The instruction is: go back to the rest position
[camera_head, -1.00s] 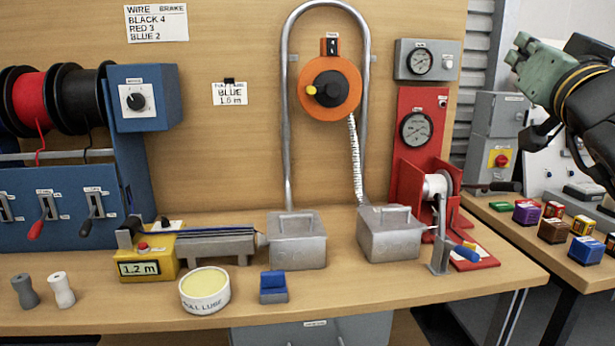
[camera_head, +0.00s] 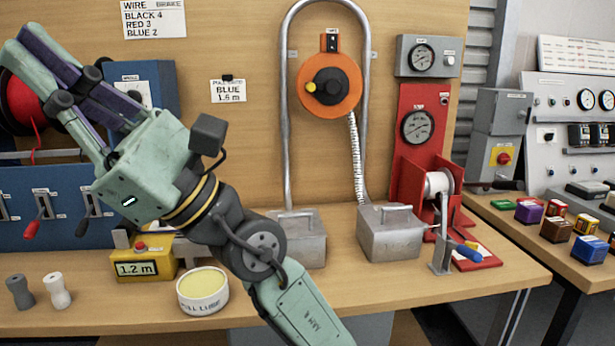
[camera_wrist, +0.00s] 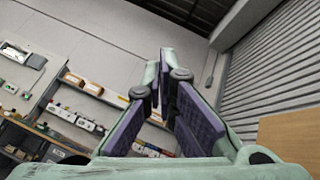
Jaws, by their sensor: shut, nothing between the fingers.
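My gripper (camera_head: 22,45) is raised at the upper left of the head view, its green and purple fingers pointing up and left. It holds nothing. In the wrist view the fingers (camera_wrist: 165,60) come together at their tips with nothing between them. My arm crosses the picture from the bottom middle up to the left. It hides part of the blue box with the knob (camera_head: 150,75), part of the wire spools (camera_head: 25,110) and the middle of the bench (camera_head: 400,290).
On the bench stand a yellow 1.2 m unit (camera_head: 145,265), a lube tub (camera_head: 203,290), two small spools (camera_head: 57,290), grey metal boxes (camera_head: 390,235) and a red winch stand (camera_head: 425,150). A side table (camera_head: 530,232) at right holds several small coloured blocks.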

